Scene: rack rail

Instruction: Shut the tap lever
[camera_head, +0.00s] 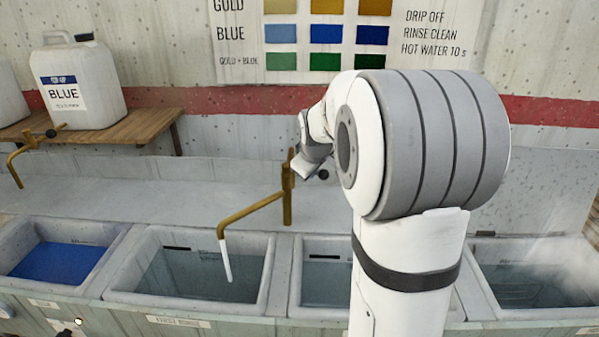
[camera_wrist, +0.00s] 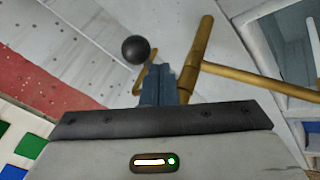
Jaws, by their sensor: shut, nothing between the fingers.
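The brass tap (camera_head: 287,195) stands behind the middle basins, and its spout reaches left over one of them. A white stream of water (camera_head: 226,262) runs from the spout. The tap's lever ends in a black ball knob (camera_head: 323,174), just right of the post; the knob also shows in the wrist view (camera_wrist: 135,49). My gripper (camera_wrist: 163,78) is shut and empty, with its fingertips close to the lever, between knob and post. I cannot tell whether they touch. In the head view my arm hides most of the gripper.
A second brass tap (camera_head: 17,165) is at the far left. A jug marked BLUE (camera_head: 80,85) stands on a wooden shelf (camera_head: 120,130). Basins line the front, one with blue liquid (camera_head: 62,262). A colour chart (camera_head: 325,35) hangs on the wall.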

